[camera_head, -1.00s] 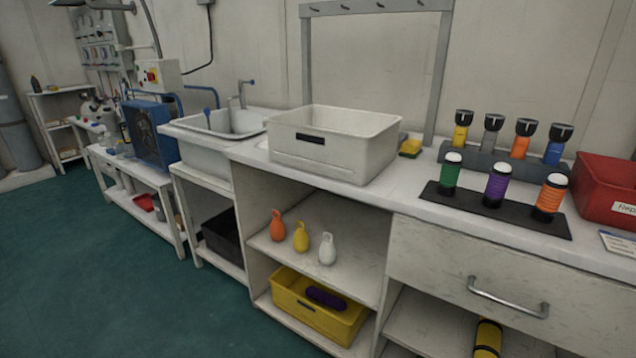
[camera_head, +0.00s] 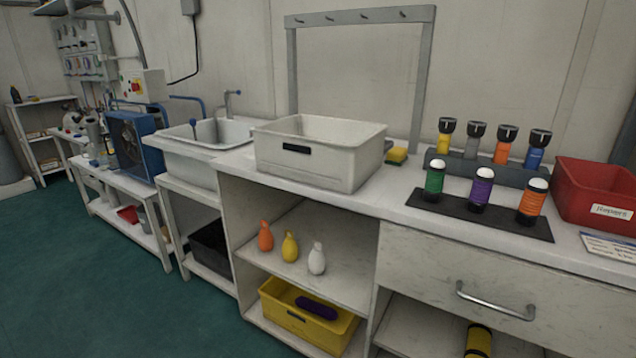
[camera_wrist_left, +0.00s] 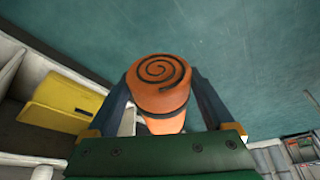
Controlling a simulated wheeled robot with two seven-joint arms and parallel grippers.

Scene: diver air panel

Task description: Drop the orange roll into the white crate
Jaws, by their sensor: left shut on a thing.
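The orange roll (camera_wrist_left: 160,85), with a dark spiral on its end, shows in the left wrist view. My left gripper (camera_wrist_left: 163,112) is shut on it, one finger on each side, with green floor behind. The white crate (camera_head: 315,168) stands on the counter in the head view, between the sink and the dark mat. Its far inner wall shows, but its floor is hidden by the near wall. Neither of my grippers is in the head view.
A yellow crate (camera_head: 297,323) with a purple roll (camera_head: 317,307) is on the low shelf; a yellow crate (camera_wrist_left: 65,102) also shows in the left wrist view. A sponge (camera_head: 397,156), several torches and a red bin (camera_head: 592,200) stand right of the white crate.

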